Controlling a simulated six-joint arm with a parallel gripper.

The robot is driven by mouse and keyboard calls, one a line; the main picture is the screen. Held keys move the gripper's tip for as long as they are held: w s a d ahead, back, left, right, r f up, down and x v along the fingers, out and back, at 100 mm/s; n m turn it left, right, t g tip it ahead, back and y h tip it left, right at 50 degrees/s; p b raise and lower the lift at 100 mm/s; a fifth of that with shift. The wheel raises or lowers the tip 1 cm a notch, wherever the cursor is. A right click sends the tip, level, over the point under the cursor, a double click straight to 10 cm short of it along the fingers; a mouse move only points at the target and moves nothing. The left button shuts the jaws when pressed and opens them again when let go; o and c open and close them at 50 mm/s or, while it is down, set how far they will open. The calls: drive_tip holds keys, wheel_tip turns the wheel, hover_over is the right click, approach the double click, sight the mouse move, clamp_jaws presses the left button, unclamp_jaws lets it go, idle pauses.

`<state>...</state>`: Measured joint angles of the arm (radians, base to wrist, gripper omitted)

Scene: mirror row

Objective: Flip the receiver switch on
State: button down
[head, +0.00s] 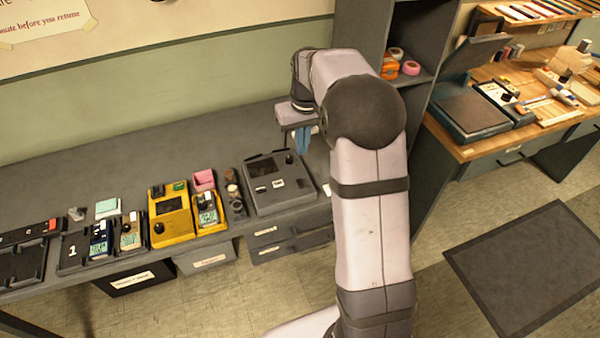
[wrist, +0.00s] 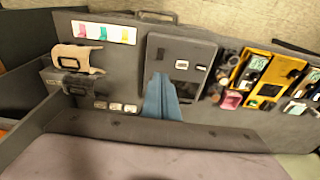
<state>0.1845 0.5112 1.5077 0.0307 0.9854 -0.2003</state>
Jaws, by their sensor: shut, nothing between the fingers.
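A dark grey console (head: 262,196) with a dark screen and small pale-faced parts sits on the bench; it looks like the receiver, though I cannot read a label. It also shows in the wrist view (wrist: 201,54). A small black knob-like part (head: 289,160) stands near its far right corner; I cannot tell whether it is the switch or how it is set. My gripper (head: 302,142) has blue fingers, shut and empty, above the console's far right side. In the wrist view my gripper (wrist: 160,100) overlaps the console's edge; contact cannot be judged.
A yellow unit (head: 171,226) and several handheld devices stand left of the console, with a pink block (head: 204,180) and small dark knobs between. A tall grey shelf (head: 420,65) rises at right. In the wrist view, coloured cards (wrist: 103,32) and a tan item (wrist: 78,58) lie beside the console.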

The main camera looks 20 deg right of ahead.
sight(299, 179)
idle(0.4)
drive_tip(key=f+p, duration=0.1)
drive_tip(key=f, duration=0.3)
drive_tip(key=w+f+p, duration=0.1)
drive_tip(key=f+p, duration=0.1)
drive_tip(key=f, duration=0.3)
drive_tip(key=w+f+p, duration=0.1)
drive_tip(key=f+p, duration=0.1)
drive_tip(key=f, duration=0.2)
drive_tip(key=shift+f, duration=0.35)
drive_tip(key=shift+w+f+b, duration=0.1)
drive_tip(key=shift+f+b, duration=0.25)
drive_tip(key=shift+b, duration=0.15)
drive_tip(key=shift+r, duration=0.15)
